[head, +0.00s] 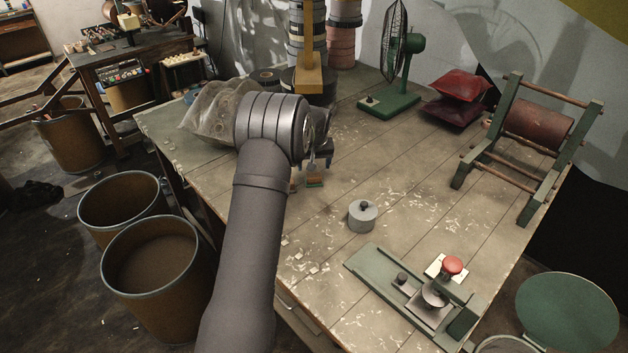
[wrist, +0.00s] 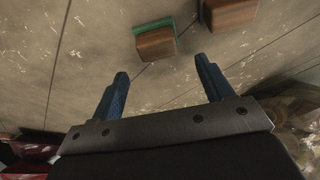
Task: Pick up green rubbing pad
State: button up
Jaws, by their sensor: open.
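The green rubbing pad is a small wooden block with a green layer along one side; it lies on the table at the top middle of the wrist view (wrist: 155,40). In the head view a small wood-and-green piece (head: 315,182) shows just below my gripper (head: 320,158), partly hidden by the arm. In the wrist view my gripper (wrist: 162,66) has two blue fingers spread apart with nothing between them. The pad lies beyond the fingertips, apart from them. A second wooden block (wrist: 230,12) sits to its right, cut off by the frame edge.
A grey lidded pot (head: 362,217) and a green fixture with a red knob (head: 452,265) stand toward the front right. A green fan (head: 400,70), red cushions (head: 457,98) and a roller frame (head: 535,130) stand at the back. A crumpled bag (head: 208,112) lies left.

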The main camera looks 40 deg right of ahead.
aim_at(314, 175)
jog(key=shift+s+a+x, duration=0.1)
jog(key=shift+s+x, duration=0.05)
jog(key=shift+x, duration=0.7)
jog(key=shift+s+a+x, duration=0.1)
jog(key=shift+s+x, duration=0.05)
jog(key=shift+x, duration=0.75)
jog(key=shift+s+x, duration=0.15)
jog(key=shift+x, duration=0.7)
jog(key=shift+f, duration=0.1)
jog(key=c, duration=1.1)
jog(key=shift+r, duration=0.65)
notch_tip(314, 175, up, 3)
jog(key=shift+f, duration=0.1)
jog(key=s+r, duration=0.2)
jog(key=s, duration=0.2)
jog(key=s+d+r, duration=0.1)
jog(key=s+r, duration=0.1)
jog(key=s, duration=0.1)
jog(key=s+r, duration=0.2)
jog(key=s, duration=0.2)
jog(key=shift+s+d+r, duration=0.3)
jog(key=shift+r, duration=0.1)
